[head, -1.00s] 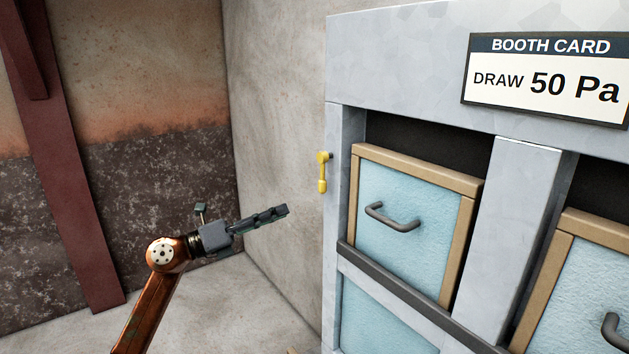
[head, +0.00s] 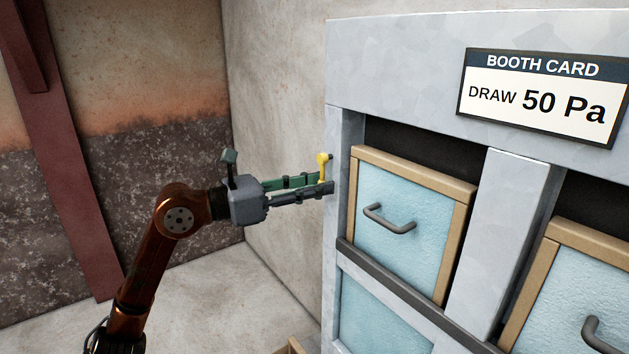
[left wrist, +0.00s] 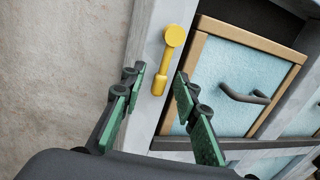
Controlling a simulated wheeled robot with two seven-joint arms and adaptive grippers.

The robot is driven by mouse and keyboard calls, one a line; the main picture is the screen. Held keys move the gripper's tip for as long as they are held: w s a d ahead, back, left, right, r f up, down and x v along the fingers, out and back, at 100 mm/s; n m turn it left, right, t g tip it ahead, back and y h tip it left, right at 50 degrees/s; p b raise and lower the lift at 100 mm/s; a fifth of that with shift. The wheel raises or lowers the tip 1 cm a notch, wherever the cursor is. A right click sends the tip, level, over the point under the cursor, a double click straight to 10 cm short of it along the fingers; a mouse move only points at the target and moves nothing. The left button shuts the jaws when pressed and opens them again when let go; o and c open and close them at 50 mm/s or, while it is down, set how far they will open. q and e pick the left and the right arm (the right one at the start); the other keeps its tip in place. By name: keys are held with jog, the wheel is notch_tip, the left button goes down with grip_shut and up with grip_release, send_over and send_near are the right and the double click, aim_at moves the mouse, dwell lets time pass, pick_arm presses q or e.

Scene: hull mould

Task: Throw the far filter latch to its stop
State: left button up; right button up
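The far filter latch is a yellow lever (head: 322,163) on the left end of the grey filter frame. It hangs down from its round pivot, and its lower part is hidden behind a finger in the head view. In the left wrist view the whole latch (left wrist: 168,58) shows, with its handle end between the fingertips. My left gripper (head: 328,184) is open around the lower handle, with a gap visible on both sides in the left wrist view (left wrist: 160,80). My right gripper is not in view.
The grey frame (head: 400,86) holds tan-edged blue filter panels with dark handles (head: 388,218). A booth card (head: 538,98) reading "DRAW 50 Pa" is fixed above. A dark rail (head: 400,288) crosses below the upper panels. Open space lies left of the frame, before a concrete wall (head: 275,100).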

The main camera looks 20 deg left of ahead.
pick_arm(q)
jog(key=shift+c, duration=0.6)
grip_shut()
jog(key=shift+d, duration=0.1)
